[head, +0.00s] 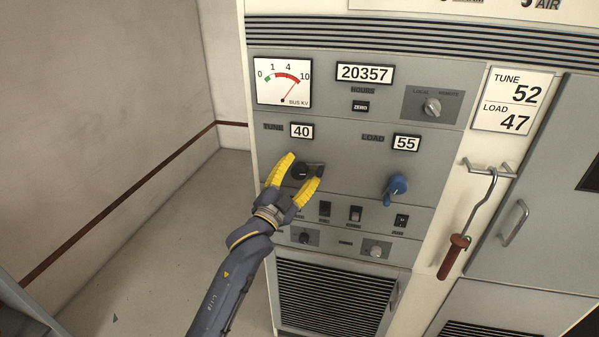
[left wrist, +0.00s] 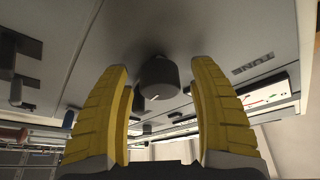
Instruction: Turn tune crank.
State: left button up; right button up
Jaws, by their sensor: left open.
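The tune crank (head: 300,172) is a dark knob on the grey rack panel, below the TUNE counter (head: 302,131) that reads 40. In the left wrist view the crank (left wrist: 159,84) is a dark cylinder with a small white mark. My left gripper (head: 299,170) is open, its yellow fingers on either side of the crank. In the left wrist view the gripper (left wrist: 162,75) shows a gap between each finger and the crank. The crank's handle is partly hidden behind a finger in the head view. My right gripper is not in view.
A blue load knob (head: 396,188) sits to the right under the LOAD counter (head: 406,144) reading 55. A card (head: 513,101) shows TUNE 52, LOAD 47. A hook with a red-brown handle (head: 454,256) hangs at right. Switches (head: 355,214) lie below the crank. Floor at left is clear.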

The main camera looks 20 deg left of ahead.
pick_arm(q)
jog(key=shift+c, duration=0.4)
jog(key=c, duration=1.2)
jog(key=n+t+y, duration=0.1)
jog(key=n, duration=0.2)
jog(key=n+y, duration=0.1)
jog(key=n, duration=0.2)
jog(key=shift+r+n+t+y, duration=0.1)
jog(key=shift+n+t+y, duration=0.3)
jog(key=o, duration=1.3)
jog(key=shift+s, duration=0.1)
